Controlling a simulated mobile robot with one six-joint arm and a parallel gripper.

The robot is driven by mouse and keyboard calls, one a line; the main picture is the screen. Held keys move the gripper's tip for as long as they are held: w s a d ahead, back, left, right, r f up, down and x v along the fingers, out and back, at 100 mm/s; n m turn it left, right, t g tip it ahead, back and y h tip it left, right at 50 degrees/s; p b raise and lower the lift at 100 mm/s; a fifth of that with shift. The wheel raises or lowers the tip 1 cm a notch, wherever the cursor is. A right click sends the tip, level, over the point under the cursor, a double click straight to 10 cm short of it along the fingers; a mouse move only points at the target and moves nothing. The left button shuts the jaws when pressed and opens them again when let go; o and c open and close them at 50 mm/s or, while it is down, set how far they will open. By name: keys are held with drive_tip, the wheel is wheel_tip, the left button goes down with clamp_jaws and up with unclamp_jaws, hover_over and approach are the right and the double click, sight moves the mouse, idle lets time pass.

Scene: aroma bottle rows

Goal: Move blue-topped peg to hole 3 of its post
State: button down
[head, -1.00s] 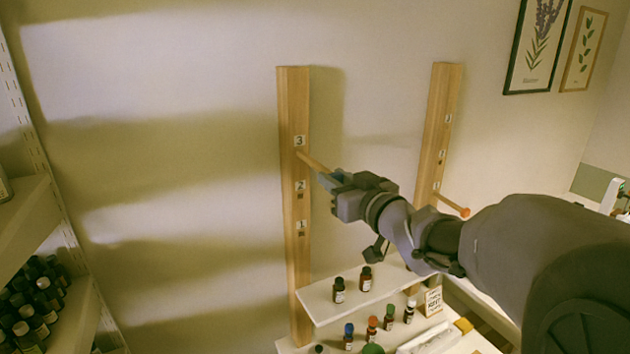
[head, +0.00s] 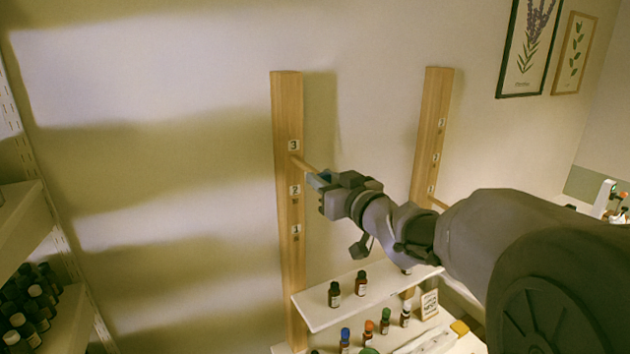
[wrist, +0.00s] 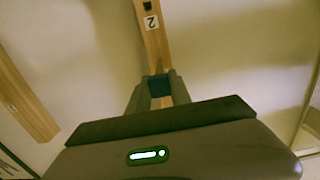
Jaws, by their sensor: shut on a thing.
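The blue-topped peg (head: 304,165) is in my gripper (head: 319,181), whose fingers are shut on its blue end. Its wooden shaft points left to the left post (head: 288,110). The shaft's far end meets the post just under label 3, at hole 3. How deep it sits I cannot tell. Holes 2 and 1 below show as empty dark openings. In the wrist view the blue top (wrist: 159,85) sits between the fingers, with the post (wrist: 154,45) and its label 2 beyond; hole 3 is hidden there.
A second post (head: 432,120) stands to the right, with a peg shaft (head: 438,203) partly hidden by my arm. Below, a white shelf (head: 320,315) bears two dark bottles, with several more bottles lower down. A bottle rack (head: 35,300) is at the left.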

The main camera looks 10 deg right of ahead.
drive_tip(key=shift+w+a, duration=0.15)
drive_tip(key=shift+w, duration=0.35)
drive_tip(key=c, duration=1.1)
unclamp_jaws()
drive_tip(key=v, duration=1.7)
drive_tip(key=shift+s, duration=0.25)
